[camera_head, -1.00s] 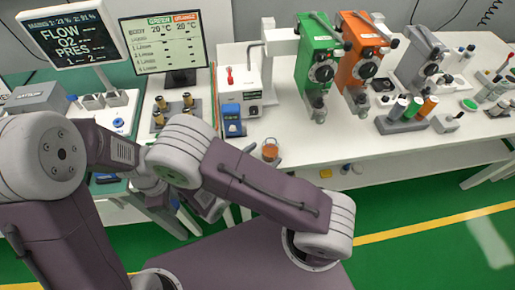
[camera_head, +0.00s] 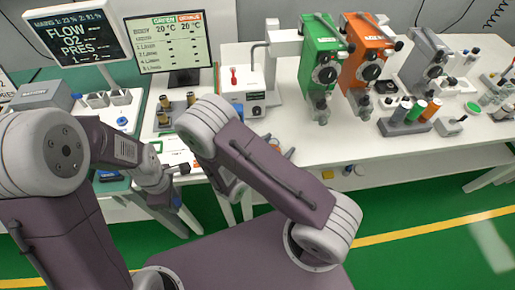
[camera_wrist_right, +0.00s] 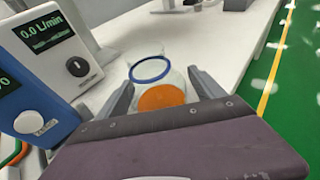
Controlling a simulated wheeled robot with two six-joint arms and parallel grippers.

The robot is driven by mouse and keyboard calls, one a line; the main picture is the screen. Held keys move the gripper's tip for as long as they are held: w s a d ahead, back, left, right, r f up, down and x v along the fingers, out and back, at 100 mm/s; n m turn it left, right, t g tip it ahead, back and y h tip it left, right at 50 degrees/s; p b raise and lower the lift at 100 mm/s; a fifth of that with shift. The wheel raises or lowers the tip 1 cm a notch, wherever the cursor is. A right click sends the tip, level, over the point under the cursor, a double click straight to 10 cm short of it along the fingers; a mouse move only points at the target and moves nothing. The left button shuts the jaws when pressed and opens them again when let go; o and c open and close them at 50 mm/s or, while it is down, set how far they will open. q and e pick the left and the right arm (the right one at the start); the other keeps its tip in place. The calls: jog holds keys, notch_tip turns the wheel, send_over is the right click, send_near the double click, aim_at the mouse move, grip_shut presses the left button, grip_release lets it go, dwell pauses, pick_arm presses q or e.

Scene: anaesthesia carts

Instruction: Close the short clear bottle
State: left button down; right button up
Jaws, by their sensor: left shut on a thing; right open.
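The short clear bottle (camera_wrist_right: 160,88) shows in the right wrist view with a blue ring at its open mouth and orange inside. My right gripper (camera_wrist_right: 163,94) is open, with one finger on each side of the bottle. I cannot tell whether the fingers touch it. In the head view the bottle (camera_head: 275,144) is mostly hidden behind my right forearm, and so is the right gripper. My left gripper (camera_head: 180,169) is at the front edge of the bench, left of my right forearm. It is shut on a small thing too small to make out.
A flow meter with a display (camera_wrist_right: 50,38) and a blue device (camera_wrist_right: 28,115) stand left of the bottle in the wrist view. Green (camera_head: 320,58) and orange (camera_head: 363,58) vaporizers stand behind. The white bench top (camera_head: 345,140) is clear right of the bottle.

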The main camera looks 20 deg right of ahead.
jog(key=c, duration=1.7)
jog(key=shift+o, duration=0.2)
pick_arm(q)
jog(key=shift+r, duration=0.1)
pick_arm(e)
jog(key=shift+r, duration=0.1)
